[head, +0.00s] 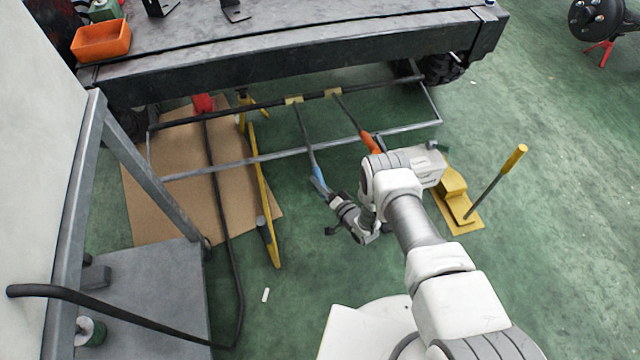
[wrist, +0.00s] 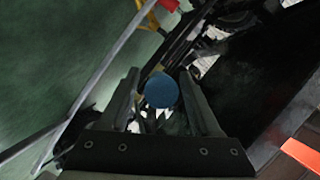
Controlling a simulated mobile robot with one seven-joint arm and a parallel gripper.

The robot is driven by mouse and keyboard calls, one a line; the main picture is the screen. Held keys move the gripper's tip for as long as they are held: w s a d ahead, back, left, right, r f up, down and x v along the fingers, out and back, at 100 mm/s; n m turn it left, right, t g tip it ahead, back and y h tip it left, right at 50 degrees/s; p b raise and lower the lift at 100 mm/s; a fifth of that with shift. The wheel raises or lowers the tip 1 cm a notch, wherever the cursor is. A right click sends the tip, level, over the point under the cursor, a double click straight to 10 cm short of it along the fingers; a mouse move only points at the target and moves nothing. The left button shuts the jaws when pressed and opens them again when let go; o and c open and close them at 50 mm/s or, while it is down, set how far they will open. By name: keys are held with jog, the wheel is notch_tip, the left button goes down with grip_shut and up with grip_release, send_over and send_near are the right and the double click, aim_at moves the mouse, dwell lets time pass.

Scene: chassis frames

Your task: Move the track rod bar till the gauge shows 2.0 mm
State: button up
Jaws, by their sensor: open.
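A dark rod (head: 240,107) runs across under the front of the chassis frame, with two yellow patches on it. A thin bar with a blue handle (head: 318,178) slopes down from one patch. A similar bar with an orange handle (head: 370,143) slopes from the other. I cannot tell which of these is the track rod bar. My gripper (head: 329,197) is open at the lower end of the blue handle. In the wrist view the round blue handle end (wrist: 161,91) shows between the open fingers; contact is unclear. I can make out no gauge reading.
A grey crossbar (head: 290,152) lies in front of the dark rod. A yellow bar (head: 263,185) is to the left, above cardboard (head: 160,215). A yellow pedal-like unit with a lever (head: 487,193) stands on the right. A grey table (head: 150,290) is at the lower left.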

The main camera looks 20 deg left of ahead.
grip_shut()
jog(key=shift+r, duration=0.1)
dwell(1.3)
